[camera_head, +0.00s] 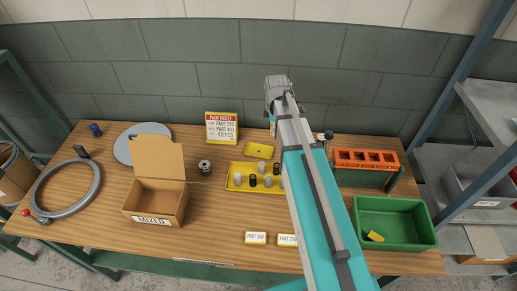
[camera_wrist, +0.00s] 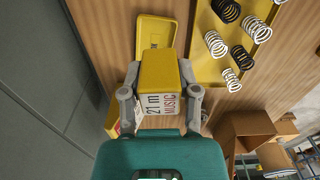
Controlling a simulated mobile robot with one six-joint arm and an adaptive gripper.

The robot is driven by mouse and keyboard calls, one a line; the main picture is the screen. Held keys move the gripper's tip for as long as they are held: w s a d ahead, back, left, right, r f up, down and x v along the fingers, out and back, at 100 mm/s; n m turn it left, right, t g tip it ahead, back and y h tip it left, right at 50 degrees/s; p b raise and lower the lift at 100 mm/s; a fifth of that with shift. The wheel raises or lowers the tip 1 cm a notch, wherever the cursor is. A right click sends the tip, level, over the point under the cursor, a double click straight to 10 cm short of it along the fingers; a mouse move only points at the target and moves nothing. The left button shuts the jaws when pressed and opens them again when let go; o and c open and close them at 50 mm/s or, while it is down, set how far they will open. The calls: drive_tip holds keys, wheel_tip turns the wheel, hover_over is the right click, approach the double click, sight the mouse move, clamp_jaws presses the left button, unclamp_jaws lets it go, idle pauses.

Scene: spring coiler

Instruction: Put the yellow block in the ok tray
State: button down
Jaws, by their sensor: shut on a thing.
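My gripper (camera_wrist: 160,73) is shut on a yellow block (camera_wrist: 158,66) with a white lettered face, seen in the wrist view with a finger on each side. In that view a small empty yellow tray (camera_wrist: 155,28) lies beyond the block, partly covered by it. The small tray also shows in the head view (camera_head: 259,150), behind the spring tray. In the head view my arm hides most of the gripper and block. A green bin (camera_head: 422,206) stands at the right with a small yellow piece (camera_head: 375,236) inside. I cannot read an OK mark on any tray.
A larger yellow tray (camera_head: 234,167) holds several black and white springs. A pick ticket sign (camera_head: 222,127) stands at the back. A cardboard box (camera_head: 152,219), a grey ring (camera_head: 94,190) and an orange rack (camera_head: 365,158) take up room. Bare wood shows front left of centre.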

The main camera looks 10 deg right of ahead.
drive_tip(key=shift+d, duration=0.2)
drive_tip(key=shift+w+a+f, duration=0.1)
drive_tip(key=shift+w+a+f+b, duration=0.25)
drive_tip(key=shift+a+b, duration=0.05)
drive_tip(key=shift+a, duration=0.1)
drive_tip(key=b, duration=0.2)
hover_over(259, 151)
drive_tip(key=shift+w+f, duration=0.1)
drive_tip(key=shift+f, duration=0.75)
wheel_tip(259, 151, down, 6)
drive_tip(key=b, duration=0.6)
drive_tip(key=shift+f, duration=0.15)
drive_tip(key=shift+f, duration=0.1)
drive_tip(key=shift+f+b, duration=1.75)
drive_tip(key=shift+b, duration=0.15)
drive_tip(key=shift+f, duration=0.15)
